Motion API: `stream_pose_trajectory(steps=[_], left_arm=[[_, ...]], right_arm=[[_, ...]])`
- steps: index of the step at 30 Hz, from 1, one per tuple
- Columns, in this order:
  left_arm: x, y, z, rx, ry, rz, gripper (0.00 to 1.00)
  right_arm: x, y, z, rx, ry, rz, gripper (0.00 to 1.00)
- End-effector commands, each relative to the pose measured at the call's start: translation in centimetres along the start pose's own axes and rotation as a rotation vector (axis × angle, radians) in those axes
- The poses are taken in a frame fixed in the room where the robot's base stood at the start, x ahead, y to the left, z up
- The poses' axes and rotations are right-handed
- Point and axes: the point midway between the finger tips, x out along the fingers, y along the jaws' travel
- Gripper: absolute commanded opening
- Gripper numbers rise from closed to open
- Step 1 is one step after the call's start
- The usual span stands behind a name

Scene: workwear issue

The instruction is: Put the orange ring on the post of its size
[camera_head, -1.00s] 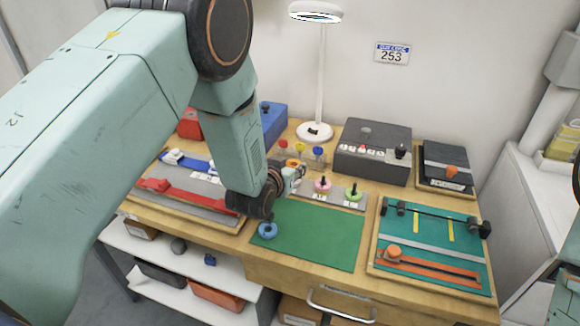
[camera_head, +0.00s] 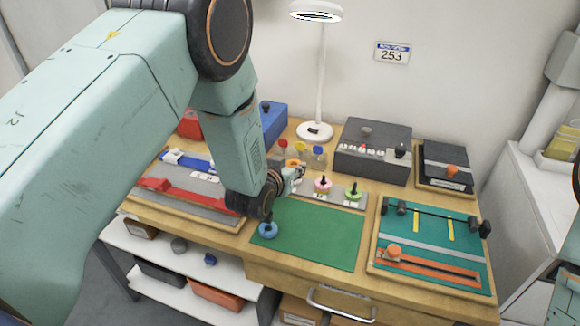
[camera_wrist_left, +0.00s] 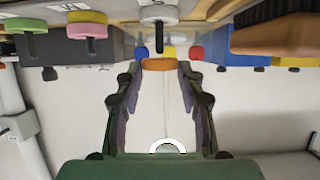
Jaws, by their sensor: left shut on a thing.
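The orange ring (camera_wrist_left: 158,64) is between the two fingertips of my left gripper (camera_wrist_left: 159,70) in the left wrist view, and the gripper is shut on it. In the head view the left gripper (camera_head: 290,182) is above the grey strip behind the green mat, and the ring (camera_head: 296,163) shows just beyond it. A pink ring (camera_head: 322,186) and a green ring (camera_head: 353,195) sit on dark posts on the strip. A dark post (camera_wrist_left: 160,45) with a pale round piece stands near the held ring in the wrist view. My right gripper is out of view.
A blue ring (camera_head: 268,230) is at the left of the green mat (camera_head: 315,235). A grey box (camera_head: 372,150), a white lamp (camera_head: 315,131) and a blue box (camera_head: 274,121) stand behind. A teal board (camera_head: 440,235) is at the right. The mat's middle is clear.

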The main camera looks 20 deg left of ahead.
Motion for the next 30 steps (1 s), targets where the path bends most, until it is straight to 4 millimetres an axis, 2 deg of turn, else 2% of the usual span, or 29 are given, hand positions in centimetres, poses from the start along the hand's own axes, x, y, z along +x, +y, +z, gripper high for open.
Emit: stream_pose_trajectory(steps=[30], left_arm=[[0.5, 0.0, 1.2, 0.0, 0.0, 0.0, 0.29]], right_arm=[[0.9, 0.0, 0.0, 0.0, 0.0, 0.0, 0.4]])
